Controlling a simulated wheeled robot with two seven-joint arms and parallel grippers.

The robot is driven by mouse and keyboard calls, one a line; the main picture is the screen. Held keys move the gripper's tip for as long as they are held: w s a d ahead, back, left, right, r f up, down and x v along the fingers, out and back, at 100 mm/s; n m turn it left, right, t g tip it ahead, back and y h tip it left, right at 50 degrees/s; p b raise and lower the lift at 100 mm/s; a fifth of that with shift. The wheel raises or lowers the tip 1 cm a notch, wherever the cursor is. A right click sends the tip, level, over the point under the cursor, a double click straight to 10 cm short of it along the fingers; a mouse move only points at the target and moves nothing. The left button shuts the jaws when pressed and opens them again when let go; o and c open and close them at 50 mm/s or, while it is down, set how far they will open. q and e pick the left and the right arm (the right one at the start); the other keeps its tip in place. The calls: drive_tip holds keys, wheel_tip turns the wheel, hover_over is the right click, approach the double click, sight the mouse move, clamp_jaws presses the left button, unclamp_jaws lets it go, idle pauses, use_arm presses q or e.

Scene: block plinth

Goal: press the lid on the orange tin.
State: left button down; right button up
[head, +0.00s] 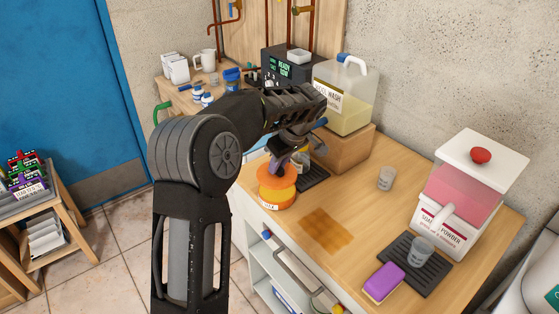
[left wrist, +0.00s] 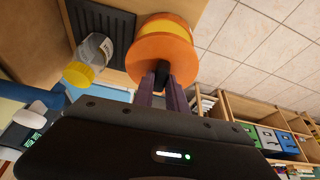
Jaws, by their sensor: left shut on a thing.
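The orange tin (head: 276,199) stands upright on the counter, with a yellow band around its middle. An orange lid (left wrist: 152,48) with a dark knob (left wrist: 162,72) is on top of it; it also shows in the head view (head: 267,176). I cannot tell how tightly the lid sits. My left gripper (head: 281,165) comes down from above the tin. Its purple fingers (left wrist: 163,84) are shut on the lid's knob in the left wrist view. The gripper and arm hide part of the lid in the head view. My right gripper is not in view.
A dark ridged mat (head: 316,174) and a yellow-capped jar (left wrist: 90,58) are beside the tin. A hand-wash jug (head: 345,97) stands on a wooden block (head: 337,150) behind. A brown stain (head: 322,231), purple sponge (head: 384,282) and soap-powder dispenser (head: 462,195) are to the right.

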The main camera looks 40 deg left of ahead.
sight(281, 176)
use_arm(q)
drive_tip(key=shift+b, duration=0.35)
wheel_tip(281, 176, down, 5)
drive_tip(key=b, duration=0.4)
drive_tip(key=shift+f+b, duration=0.2)
drive_tip(key=shift+b, duration=0.2)
drive_tip(key=shift+b, duration=0.3)
idle(0.9)
drive_tip(key=shift+f+b, duration=0.3)
drive_tip(key=shift+b, duration=0.05)
idle(0.3)
drive_tip(key=c, duration=0.8)
unclamp_jaws()
drive_tip(key=shift+r, duration=0.15)
